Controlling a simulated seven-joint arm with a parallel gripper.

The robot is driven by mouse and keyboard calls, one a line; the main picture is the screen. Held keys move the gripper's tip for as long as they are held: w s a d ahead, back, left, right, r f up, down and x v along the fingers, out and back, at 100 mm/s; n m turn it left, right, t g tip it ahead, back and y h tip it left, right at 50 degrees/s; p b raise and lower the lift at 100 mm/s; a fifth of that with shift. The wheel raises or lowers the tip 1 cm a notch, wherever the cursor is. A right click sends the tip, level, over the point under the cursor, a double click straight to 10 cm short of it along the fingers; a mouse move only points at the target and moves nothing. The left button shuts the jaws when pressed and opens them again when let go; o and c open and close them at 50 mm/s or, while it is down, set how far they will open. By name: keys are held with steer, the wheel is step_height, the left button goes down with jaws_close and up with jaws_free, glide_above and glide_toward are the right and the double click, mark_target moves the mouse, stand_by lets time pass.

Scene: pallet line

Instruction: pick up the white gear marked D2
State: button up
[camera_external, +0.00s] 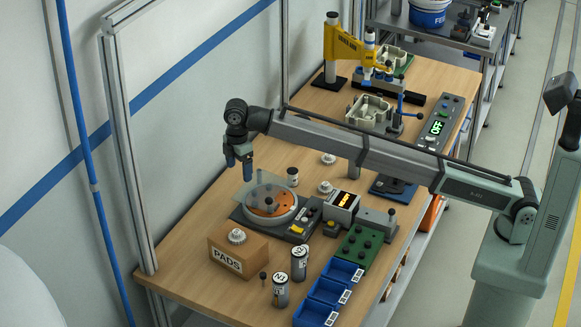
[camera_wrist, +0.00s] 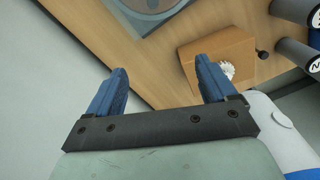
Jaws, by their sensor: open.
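Several white gears show, and I cannot read a D2 mark on any. One white gear (camera_external: 237,236) sits on the cardboard box labelled PADS (camera_external: 232,262); it also shows in the wrist view (camera_wrist: 227,70), right of my fingers. A second white gear (camera_external: 325,187) lies on the table right of the round orange plate, and a third white gear (camera_external: 328,158) lies farther back. My gripper (camera_external: 240,178) is open and empty, high at the table's left edge, apart from all gears. Its blue fingers spread wide in the wrist view (camera_wrist: 162,66).
A machine with an orange disc (camera_external: 285,205) and clear guard stands near my gripper. Cylinders marked N1 (camera_external: 281,290) and N2 (camera_external: 299,262) and blue bins (camera_external: 325,292) stand in front. A yellow press (camera_external: 345,45) stands at the back. Bare table (camera_external: 180,245) lies left of the box.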

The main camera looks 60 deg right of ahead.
steer(key=d+f+m, duration=0.1)
steer(key=d+f, duration=0.1)
steer(key=d, duration=1.1)
steer(key=m, duration=1.7)
glide_above(326, 183)
step_height(326, 183, down, 6)
steer(key=m, duration=1.4)
steer(key=shift+a+f, duration=0.15)
steer(key=shift+f, duration=6.9)
steer(key=c, duration=1.1)
steer(key=shift+r, duration=0.1)
steer(key=shift+c, duration=0.2)
